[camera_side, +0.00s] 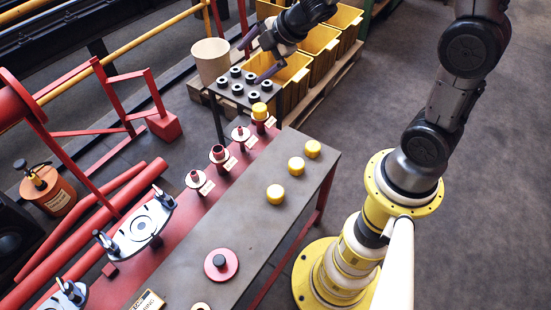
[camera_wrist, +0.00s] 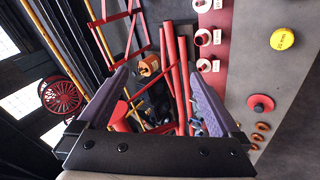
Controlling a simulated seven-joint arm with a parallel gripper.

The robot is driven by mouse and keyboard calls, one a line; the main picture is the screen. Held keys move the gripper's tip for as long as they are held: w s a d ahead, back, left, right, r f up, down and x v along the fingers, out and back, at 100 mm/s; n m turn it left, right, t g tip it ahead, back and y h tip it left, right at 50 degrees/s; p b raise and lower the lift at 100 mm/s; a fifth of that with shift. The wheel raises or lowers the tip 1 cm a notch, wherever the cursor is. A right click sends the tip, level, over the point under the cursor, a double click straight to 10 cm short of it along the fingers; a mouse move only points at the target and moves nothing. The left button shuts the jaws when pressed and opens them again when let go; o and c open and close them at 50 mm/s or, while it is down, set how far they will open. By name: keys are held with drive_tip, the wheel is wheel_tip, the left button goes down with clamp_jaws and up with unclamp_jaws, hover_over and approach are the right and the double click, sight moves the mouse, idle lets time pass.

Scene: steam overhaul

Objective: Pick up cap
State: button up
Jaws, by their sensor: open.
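Three yellow caps stand apart on the grey bench top in the side view: a near cap (camera_side: 276,194), a middle cap (camera_side: 296,166) and a far cap (camera_side: 312,149). Another yellow cap (camera_side: 260,111) sits on the farthest stub of the bench's red strip. My gripper (camera_side: 256,60) is open and empty, above the small dark stand and well away from the loose caps. Its two purple-grey fingers are spread wide in the wrist view (camera_wrist: 154,70).
The dark stand (camera_side: 239,101) holds several black rings. Yellow bins (camera_side: 290,72) stand behind it, and a tan cylinder (camera_side: 211,60) stands left of it. Red flanged stubs (camera_side: 219,155) line the bench edge. A red disc with a dark knob (camera_side: 221,264) lies on the near bench top (camera_side: 262,232).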

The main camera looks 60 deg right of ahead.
wheel_tip(320, 180, down, 14)
drive_tip(key=s+a+n+g+y, duration=0.2)
drive_tip(key=s+n+g, duration=0.1)
drive_tip(key=g, duration=0.1)
drive_tip(key=g+y, duration=0.2)
drive_tip(key=g, duration=0.2)
approach(276, 190)
drive_tip(key=x, duration=0.5)
drive_tip(key=shift+w, duration=0.3)
drive_tip(key=shift+s+x, duration=0.2)
drive_tip(key=shift+x, duration=1.15)
drive_tip(key=shift+s+x, duration=0.15)
drive_tip(key=shift+x, duration=1.15)
drive_tip(key=c, duration=1.4)
